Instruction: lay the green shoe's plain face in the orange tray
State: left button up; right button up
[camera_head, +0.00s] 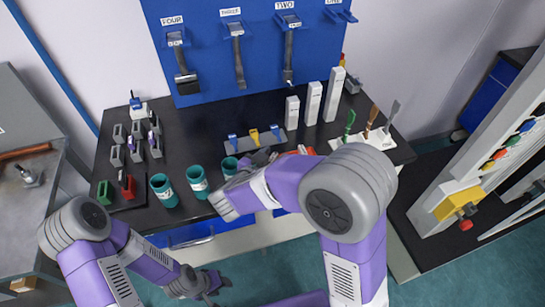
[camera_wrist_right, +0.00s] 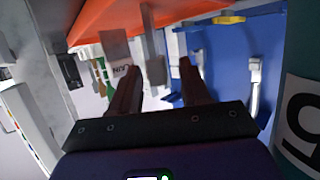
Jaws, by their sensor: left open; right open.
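A small green block (camera_head: 103,192), which looks like the green shoe, stands at the table's front left beside a red one. Which of its faces is plain cannot be told. An orange piece (camera_head: 305,150), likely part of the orange tray, shows behind my right arm; the rest is hidden. A broad orange surface (camera_wrist_right: 105,18) fills the top of the right wrist view. My right gripper (camera_wrist_right: 155,85) is open and empty, close to that surface; my arm mostly hides it in the head view. My left gripper (camera_head: 205,285) is open and empty, low in front of the table.
Teal cups (camera_head: 197,182) stand along the front edge, one close beside my right gripper. White upright blocks (camera_head: 313,103) and a white holder of tools (camera_head: 375,138) are at the right. Tools hang on a blue board (camera_head: 262,70) behind. Small grey blocks (camera_head: 117,155) stand at the left.

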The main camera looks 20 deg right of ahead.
jog(key=p+v, duration=0.3)
jog(key=v, duration=0.9)
jog(key=shift+f, duration=0.1)
